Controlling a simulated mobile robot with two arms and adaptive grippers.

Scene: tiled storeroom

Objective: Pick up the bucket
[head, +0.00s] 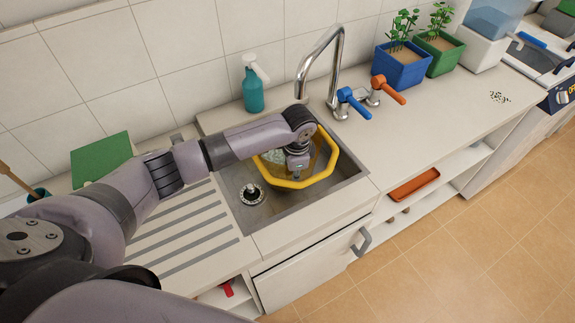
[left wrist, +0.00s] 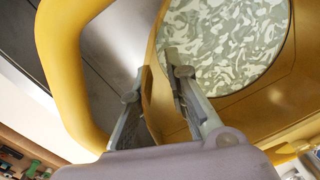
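The yellow bucket (head: 322,175) sits in the metal sink (head: 240,180), with its angular rim facing up. In the left wrist view, the bucket (left wrist: 55,60) fills much of the picture. My left gripper (head: 297,174) reaches down at the bucket. In the left wrist view, the fingers of the left gripper (left wrist: 157,68) lie close together on either side of a thin yellow wall of the bucket and appear shut on it. A pale green mottled round surface (left wrist: 225,45) shows inside the bucket. My right gripper is not in view.
A tap (head: 322,62) with blue and orange handles stands behind the sink. A teal spray bottle (head: 253,88) and blue (head: 402,68) and green (head: 440,52) planters stand along the wall.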

